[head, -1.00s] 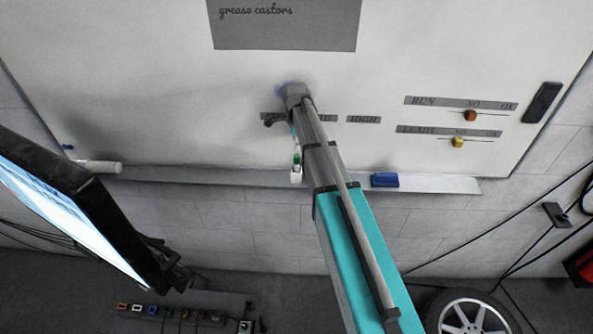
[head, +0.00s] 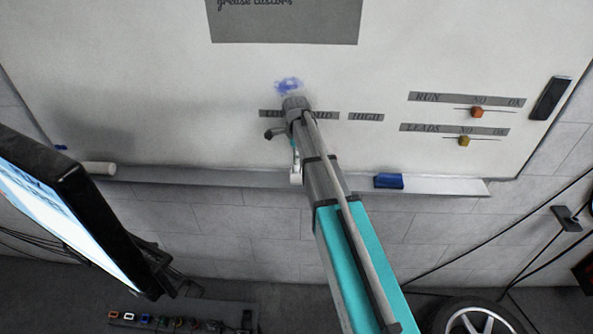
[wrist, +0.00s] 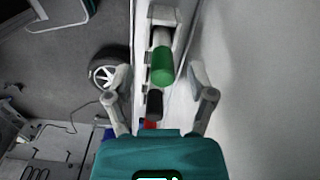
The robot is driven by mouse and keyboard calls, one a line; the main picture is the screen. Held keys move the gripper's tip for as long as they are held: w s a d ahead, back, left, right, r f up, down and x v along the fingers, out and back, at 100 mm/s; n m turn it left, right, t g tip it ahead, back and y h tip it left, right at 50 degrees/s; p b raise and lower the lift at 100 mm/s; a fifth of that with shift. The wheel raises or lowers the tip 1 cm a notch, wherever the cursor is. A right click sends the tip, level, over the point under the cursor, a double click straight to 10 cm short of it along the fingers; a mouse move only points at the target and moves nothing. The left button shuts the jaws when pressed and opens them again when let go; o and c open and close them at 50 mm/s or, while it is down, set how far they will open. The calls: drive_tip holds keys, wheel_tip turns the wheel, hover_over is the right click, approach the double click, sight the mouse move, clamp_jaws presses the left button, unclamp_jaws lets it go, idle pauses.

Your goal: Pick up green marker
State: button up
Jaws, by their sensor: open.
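My gripper (wrist: 160,75) is open, with one finger on each side of the green end; I see no contact. In the head view my arm reaches to the whiteboard (head: 180,110), and the wrist end hides most of the gripper and the green marker. A white holder (head: 296,178) shows just below it at the tray.
A black marker (wrist: 154,104) and a red item (wrist: 150,125) lie close behind the green one. In the head view, a blue eraser (head: 388,181) sits on the tray (head: 440,186) to the right. A monitor (head: 60,205) stands at the left.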

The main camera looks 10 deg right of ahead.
idle(0.4)
drive_tip(key=shift+w+d+f+b, duration=0.1)
drive_tip(key=shift+f+b, duration=2.5)
drive_tip(key=shift+b, duration=0.05)
drive_tip(key=shift+c, duration=0.3)
clamp_jaws()
drive_tip(key=shift+r, duration=0.25)
wheel_tip(320, 180, up, 7)
drive_tip(key=p, duration=0.7)
drive_tip(key=shift+p, duration=0.3)
drive_tip(key=s+a, duration=0.2)
drive_tip(key=s, duration=0.6)
drive_tip(key=s+a, duration=0.2)
drive_tip(key=s, duration=0.7)
drive_tip(key=shift+s+a+f, duration=0.2)
drive_tip(key=shift+a, duration=0.1)
